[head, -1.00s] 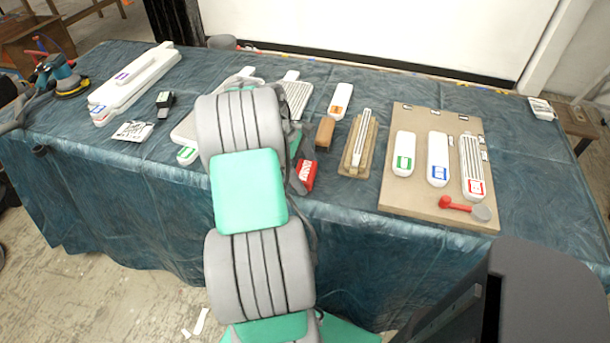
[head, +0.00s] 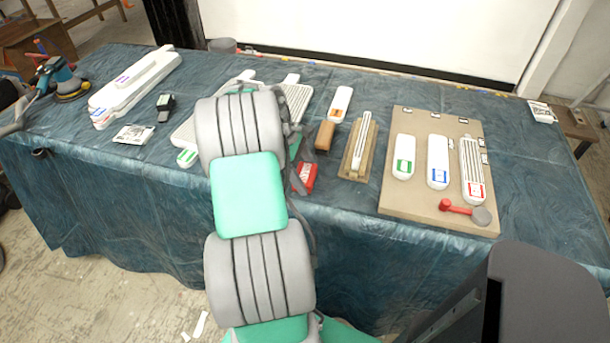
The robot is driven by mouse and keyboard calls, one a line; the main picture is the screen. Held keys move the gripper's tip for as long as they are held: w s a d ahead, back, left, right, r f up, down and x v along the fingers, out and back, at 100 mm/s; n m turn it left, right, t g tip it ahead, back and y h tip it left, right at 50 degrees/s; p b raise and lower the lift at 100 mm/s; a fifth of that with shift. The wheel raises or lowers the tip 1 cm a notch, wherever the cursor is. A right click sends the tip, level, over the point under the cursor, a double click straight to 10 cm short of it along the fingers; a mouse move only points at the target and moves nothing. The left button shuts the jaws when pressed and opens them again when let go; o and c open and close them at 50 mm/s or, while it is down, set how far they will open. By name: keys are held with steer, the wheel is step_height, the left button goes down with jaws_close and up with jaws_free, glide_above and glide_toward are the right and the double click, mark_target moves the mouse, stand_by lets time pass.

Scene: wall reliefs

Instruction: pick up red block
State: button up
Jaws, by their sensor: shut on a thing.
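The red block (head: 305,177), with white lettering on its side, is at the front edge of the table, just right of my arm. My gripper (head: 300,168) is mostly hidden behind my own arm, with only dark parts showing beside the block. It is shut on the red block. I cannot tell whether the block is clear of the tablecloth.
A brown block (head: 325,135) and a wooden holder with a white striped piece (head: 358,148) stand close to the right. A tan board (head: 410,206) carries several white pieces and a red-handled tool (head: 466,210). White panels lie behind my arm. The front-left cloth is fairly clear.

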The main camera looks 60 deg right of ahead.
steer(key=shift+r, duration=0.5)
steer(key=w+a+r+p, duration=0.4)
steer(key=w+a+r, duration=0.6)
steer(key=r, duration=0.1)
steer(key=shift+r, duration=0.4)
